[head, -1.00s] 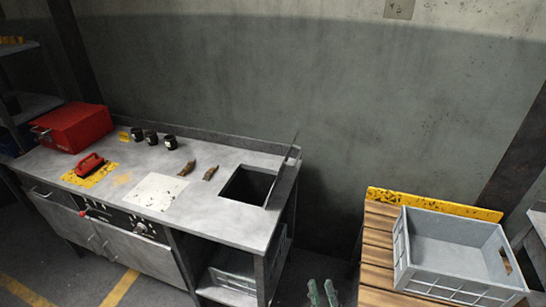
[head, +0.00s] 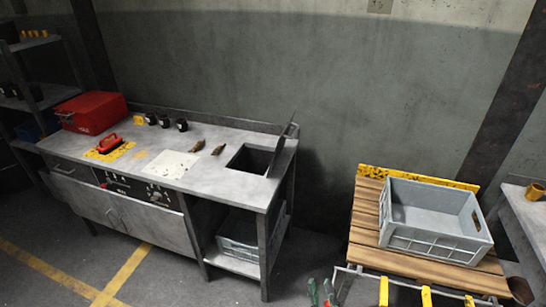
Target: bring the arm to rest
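I see nothing held there. My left gripper is not in view.
A grey crate (head: 437,246) sits on the wooden table, with yellow-gripped handles (head: 427,296) at its front. The bench holds a red box (head: 91,112), a red-handled tool (head: 109,143), dark cups (head: 165,121) and a square opening. Floor is clear before the bench.

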